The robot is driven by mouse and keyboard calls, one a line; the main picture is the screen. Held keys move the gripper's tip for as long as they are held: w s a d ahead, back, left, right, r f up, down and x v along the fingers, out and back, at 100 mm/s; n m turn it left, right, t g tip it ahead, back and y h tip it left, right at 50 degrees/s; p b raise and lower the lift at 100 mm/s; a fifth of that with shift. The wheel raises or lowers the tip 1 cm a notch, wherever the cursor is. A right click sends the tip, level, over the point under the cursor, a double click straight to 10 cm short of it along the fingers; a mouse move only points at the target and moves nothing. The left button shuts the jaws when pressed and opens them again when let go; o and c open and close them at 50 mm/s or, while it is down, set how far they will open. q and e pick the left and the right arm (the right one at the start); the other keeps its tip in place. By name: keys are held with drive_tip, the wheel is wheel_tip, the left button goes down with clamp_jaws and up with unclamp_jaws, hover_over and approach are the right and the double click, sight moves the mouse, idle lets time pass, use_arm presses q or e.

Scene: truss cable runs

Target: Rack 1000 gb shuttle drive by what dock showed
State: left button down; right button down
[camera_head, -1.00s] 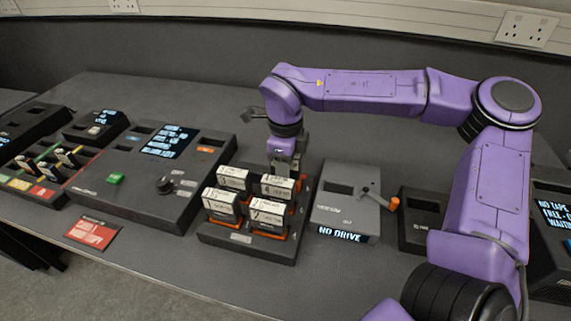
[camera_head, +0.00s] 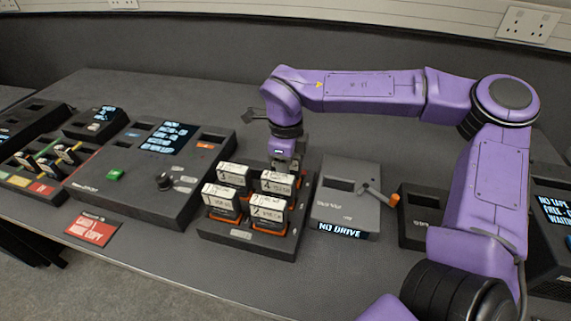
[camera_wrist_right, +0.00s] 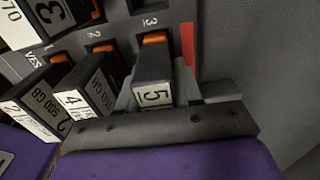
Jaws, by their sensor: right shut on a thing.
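The drive is at the back of the black rack (camera_head: 246,237), over or in a slot; I cannot tell how deep. Its capacity is not readable. Several other white-labelled drives stand upright in the rack, such as drive 3 (camera_head: 232,174), drive 4 (camera_head: 277,181) and a front one (camera_head: 268,207). The grey dock (camera_head: 346,190) with an orange-tipped lever (camera_head: 380,194) shows NO DRIVE. My left gripper is out of view.
A console with a screen (camera_head: 167,137), green button and knob stands left of the rack. A red card (camera_head: 91,228) lies at the table's front edge. Another black unit (camera_head: 420,212) sits right of the dock.

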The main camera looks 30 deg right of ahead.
drive_tip(key=shift+f, duration=0.2)
drive_tip(key=shift+c, duration=1.8)
unclamp_jaws()
drive_tip(key=shift+r, duration=0.1)
wheel_tip(320, 180, up, 8)
drive_tip(key=p, duration=0.8)
drive_tip(key=shift+f, duration=0.35)
